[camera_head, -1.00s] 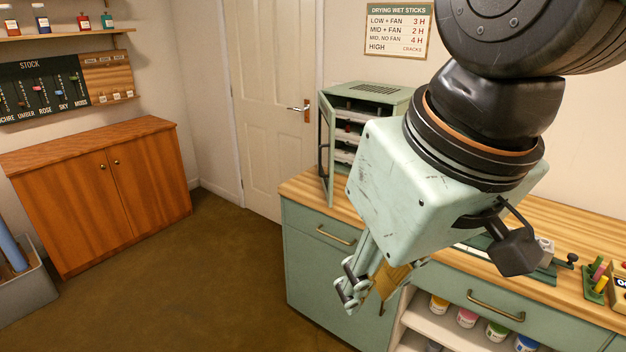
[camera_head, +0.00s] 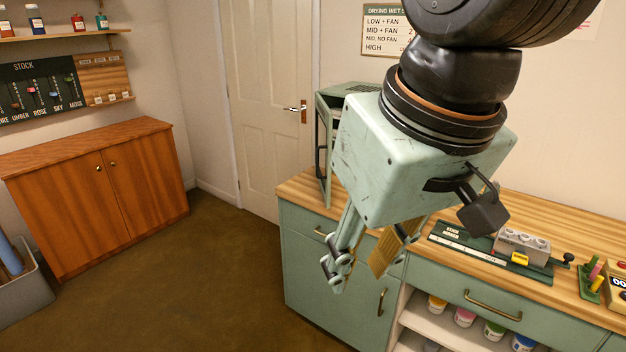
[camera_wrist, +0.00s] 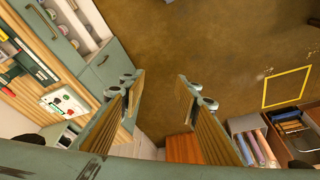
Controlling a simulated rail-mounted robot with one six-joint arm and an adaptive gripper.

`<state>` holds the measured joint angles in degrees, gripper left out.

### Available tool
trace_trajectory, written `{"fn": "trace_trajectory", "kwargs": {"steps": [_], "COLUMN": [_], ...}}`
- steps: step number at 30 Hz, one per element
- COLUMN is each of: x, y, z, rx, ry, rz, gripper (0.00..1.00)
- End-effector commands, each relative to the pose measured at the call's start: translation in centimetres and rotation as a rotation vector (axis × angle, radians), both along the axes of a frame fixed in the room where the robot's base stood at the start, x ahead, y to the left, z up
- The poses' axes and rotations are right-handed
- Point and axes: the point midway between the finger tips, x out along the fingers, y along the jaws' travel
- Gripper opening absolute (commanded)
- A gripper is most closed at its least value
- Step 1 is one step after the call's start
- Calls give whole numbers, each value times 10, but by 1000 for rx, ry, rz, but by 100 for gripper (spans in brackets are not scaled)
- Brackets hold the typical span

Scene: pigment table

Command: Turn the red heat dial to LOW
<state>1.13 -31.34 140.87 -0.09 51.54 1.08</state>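The drying cabinet (camera_head: 347,92), a pale green box with its door open, stands at the left end of the counter. My arm hides much of its front in the head view. I cannot make out the red heat dial there. In the wrist view a small white panel (camera_wrist: 66,104) with red and green marks shows left of my fingers; whether it carries the dial is too small to tell. My gripper (camera_wrist: 160,88) is open and empty, its two fingers well apart. It also shows in the head view (camera_head: 362,262), pointing down in front of the counter's front edge.
A stick maker (camera_head: 478,250) lies on the wooden counter right of my gripper. Green drawers (camera_head: 335,270) and an open shelf of jars (camera_head: 465,317) are below. A wall sign (camera_head: 385,28) hangs behind. The brown floor (camera_head: 210,275) is clear.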

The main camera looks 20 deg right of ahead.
Motion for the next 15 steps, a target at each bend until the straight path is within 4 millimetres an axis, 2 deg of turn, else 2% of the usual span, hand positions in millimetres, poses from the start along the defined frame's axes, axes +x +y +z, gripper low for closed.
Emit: {"fn": "trace_trajectory", "kwargs": {"steps": [15], "x": [93], "y": [-29], "z": [50], "rx": [22], "ry": [45], "rz": [-137], "gripper": [30]}}
